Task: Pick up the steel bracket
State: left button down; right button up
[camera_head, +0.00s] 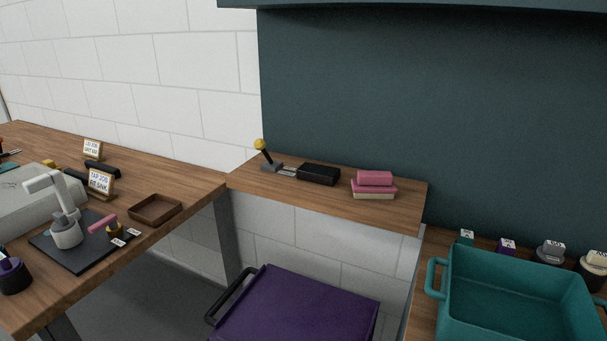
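I cannot clearly make out a steel bracket. A small pale grey metallic piece (287,171) lies on the wooden shelf (390,211) between a yellow-knobbed lever (265,152) and a black box (318,175). It is too small to tell whether it is a bracket or part of the things beside it. Neither of my grippers is in the head view.
A wooden bench at left holds a white tap on a dark mat (85,262), small sign cards (101,183) and an empty brown tray (155,209). Pink blocks (374,179) sit on the shelf. A purple-topped cart (300,307) stands below. A teal bin (515,285) is at right.

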aim_at(309, 172)
jog(key=i+j+z, duration=0.1)
jog(key=j, duration=0.8)
jog(key=i+j+z, duration=0.1)
jog(key=j, duration=0.85)
